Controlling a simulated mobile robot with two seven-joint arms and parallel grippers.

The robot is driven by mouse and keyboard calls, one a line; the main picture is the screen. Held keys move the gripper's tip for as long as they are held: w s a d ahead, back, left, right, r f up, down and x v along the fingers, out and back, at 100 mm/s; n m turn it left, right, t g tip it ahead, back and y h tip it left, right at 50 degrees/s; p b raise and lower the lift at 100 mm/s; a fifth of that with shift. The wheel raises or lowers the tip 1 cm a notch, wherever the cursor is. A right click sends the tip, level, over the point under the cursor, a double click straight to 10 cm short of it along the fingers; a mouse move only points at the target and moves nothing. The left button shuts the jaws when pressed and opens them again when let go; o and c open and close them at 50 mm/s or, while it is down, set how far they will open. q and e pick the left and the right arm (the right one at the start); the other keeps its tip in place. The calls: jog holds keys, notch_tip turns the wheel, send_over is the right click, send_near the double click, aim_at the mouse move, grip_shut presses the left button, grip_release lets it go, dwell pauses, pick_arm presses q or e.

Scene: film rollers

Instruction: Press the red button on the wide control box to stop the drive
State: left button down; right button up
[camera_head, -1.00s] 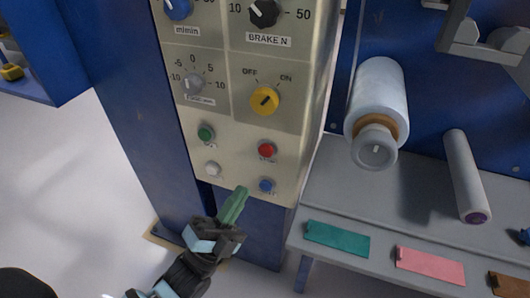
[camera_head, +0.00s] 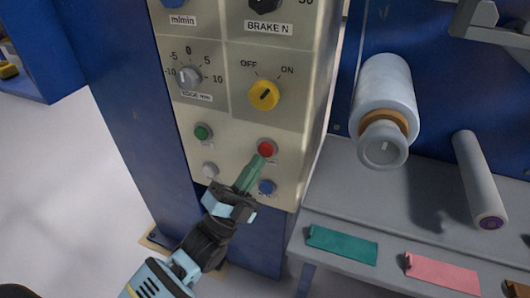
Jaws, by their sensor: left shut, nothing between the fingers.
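The red button (camera_head: 267,149) is on the lower right of the cream control box (camera_head: 235,135), above a blue button (camera_head: 266,187). A green button (camera_head: 203,132) and a white button (camera_head: 210,170) are to its left. My left gripper (camera_head: 257,163) comes up from below, its green fingers shut and empty. In the picture its tips lie just below and left of the red button; I cannot tell whether they touch it. My right gripper is not in view.
A yellow switch (camera_head: 263,95) and a grey knob (camera_head: 190,76) sit higher on the box. To the right are a film roll (camera_head: 385,90), a grey roller (camera_head: 477,175) and a grey shelf (camera_head: 400,215) with teal (camera_head: 342,244) and pink (camera_head: 442,271) plates.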

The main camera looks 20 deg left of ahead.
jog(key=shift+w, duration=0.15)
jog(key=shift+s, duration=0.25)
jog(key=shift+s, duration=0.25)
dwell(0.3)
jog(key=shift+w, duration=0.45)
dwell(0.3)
pick_arm(q)
jog(key=shift+w, duration=0.25)
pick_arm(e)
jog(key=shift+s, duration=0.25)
pick_arm(q)
jog(key=shift+w, duration=0.25)
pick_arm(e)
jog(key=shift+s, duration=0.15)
pick_arm(q)
jog(key=shift+w, duration=0.15)
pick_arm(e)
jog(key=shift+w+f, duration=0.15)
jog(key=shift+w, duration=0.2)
